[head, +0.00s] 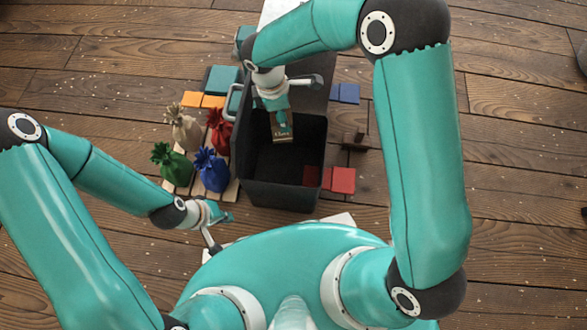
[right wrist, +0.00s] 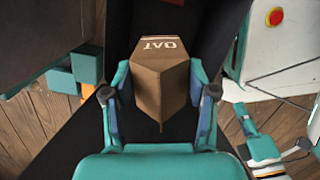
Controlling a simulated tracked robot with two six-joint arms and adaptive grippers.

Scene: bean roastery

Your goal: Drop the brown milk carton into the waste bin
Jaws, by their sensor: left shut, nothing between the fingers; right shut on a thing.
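The brown milk carton (head: 282,135) hangs at the far side of the mouth of the dark waste bin (head: 275,197). My right gripper (head: 277,104) is above the bin and shut on the carton. In the right wrist view the carton (right wrist: 160,85), marked "OAT", sits between both fingers of the gripper (right wrist: 160,92), with dark bin surfaces around it. I cannot tell how far its lower end reaches into the bin. My left gripper (head: 222,215) is shut and empty, left of the bin's near corner.
Red, green, blue and beige sacks (head: 211,171) stand on a slatted pallet (head: 233,190) left of the bin. Blue blocks (head: 345,93), brown blocks (head: 354,139) and red blocks (head: 343,180) lie to its right. Open wooden floor (head: 520,130) is farther right.

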